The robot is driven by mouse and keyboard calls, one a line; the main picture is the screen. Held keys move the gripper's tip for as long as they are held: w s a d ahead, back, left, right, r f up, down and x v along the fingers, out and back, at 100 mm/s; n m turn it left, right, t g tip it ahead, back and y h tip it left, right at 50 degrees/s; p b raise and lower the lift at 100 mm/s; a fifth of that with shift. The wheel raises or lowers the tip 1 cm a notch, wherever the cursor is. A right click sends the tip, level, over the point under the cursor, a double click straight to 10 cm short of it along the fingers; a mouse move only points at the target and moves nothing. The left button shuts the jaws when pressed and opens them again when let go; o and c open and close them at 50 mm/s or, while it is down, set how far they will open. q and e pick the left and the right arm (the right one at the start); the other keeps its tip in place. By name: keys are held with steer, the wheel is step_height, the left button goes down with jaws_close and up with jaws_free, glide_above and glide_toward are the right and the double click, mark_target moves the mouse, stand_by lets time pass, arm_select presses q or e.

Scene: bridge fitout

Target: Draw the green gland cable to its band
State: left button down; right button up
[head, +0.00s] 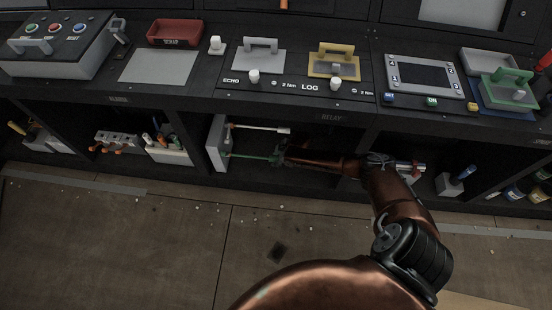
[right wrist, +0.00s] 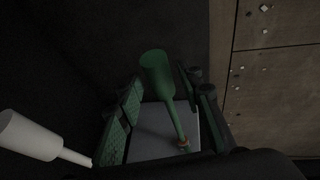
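The green gland cable (head: 250,156) runs right from a pale upright panel (head: 216,146) inside the shelf bay marked RELAY. My right gripper (head: 280,158) is at its right end, inside the bay. In the right wrist view the thick green end (right wrist: 157,72) and thin cable lie between the two fingers (right wrist: 163,110), with gaps visible on both sides. The fingers look open. A small orange-brown ring (right wrist: 183,146) shows on the thin cable near the pale panel (right wrist: 150,130). Contact with the fingers cannot be made out. My left gripper is out of view.
A white cable (head: 260,128) with a thick end runs parallel, just behind the green one; it also shows in the right wrist view (right wrist: 30,137). The bay's divider stands left of the panel. The counter (head: 290,108) overhangs the bay. The floor in front is open.

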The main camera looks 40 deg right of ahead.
jaws_close()
